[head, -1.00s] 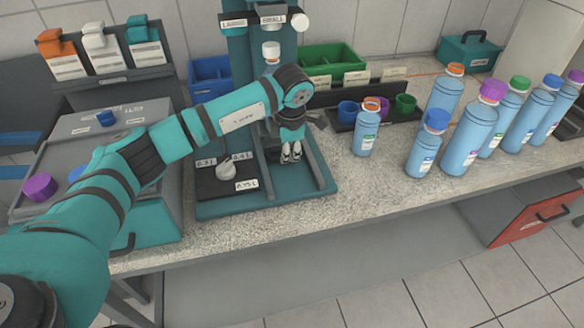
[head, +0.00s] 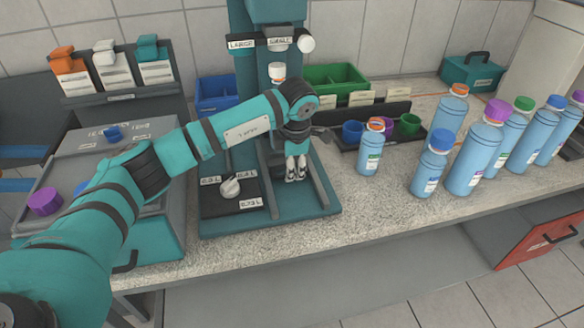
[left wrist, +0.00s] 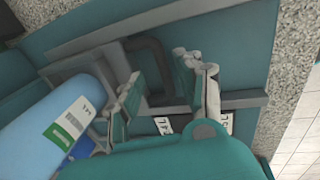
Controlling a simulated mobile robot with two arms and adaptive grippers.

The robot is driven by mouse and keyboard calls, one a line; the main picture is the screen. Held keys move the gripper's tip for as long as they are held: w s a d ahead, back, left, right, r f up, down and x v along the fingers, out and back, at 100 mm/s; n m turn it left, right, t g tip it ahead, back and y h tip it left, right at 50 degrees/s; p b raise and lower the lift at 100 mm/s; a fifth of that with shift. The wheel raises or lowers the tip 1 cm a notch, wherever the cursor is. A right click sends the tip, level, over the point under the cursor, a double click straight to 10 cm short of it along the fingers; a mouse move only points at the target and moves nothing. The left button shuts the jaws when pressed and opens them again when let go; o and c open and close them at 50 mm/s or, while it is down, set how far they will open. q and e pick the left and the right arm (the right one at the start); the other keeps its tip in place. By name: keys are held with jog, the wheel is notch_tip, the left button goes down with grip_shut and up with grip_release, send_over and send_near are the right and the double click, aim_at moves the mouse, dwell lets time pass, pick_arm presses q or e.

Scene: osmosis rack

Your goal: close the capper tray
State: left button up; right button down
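The teal capper (head: 270,215) stands on the counter, with a tall column behind and a dial on its base. My left gripper (head: 296,172) hangs pointing down over the capper's base. In the left wrist view its two fingers (left wrist: 160,85) are apart with nothing clamped between them. A dark curved handle (left wrist: 155,62) lies below, in the gap between the fingers. A grey tray frame (left wrist: 75,70) runs beside it. A blue bottle (left wrist: 48,125) with a green-and-white label is at the frame's left. My arm hides much of the tray in the head view. My right gripper is out of view.
Several blue bottles (head: 474,150) with coloured caps stand to the right, one orange-capped bottle (head: 370,152) nearest the capper. Cap cups (head: 380,130) and a green bin (head: 335,84) are behind. A grey-lidded machine (head: 105,150) is at left. The counter's front strip is clear.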

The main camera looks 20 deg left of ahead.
pick_arm(q)
notch_tip(320, 180, up, 11)
jog(key=s+d, duration=0.1)
jog(key=shift+s+f, duration=0.2)
jog(key=shift+s, duration=0.15)
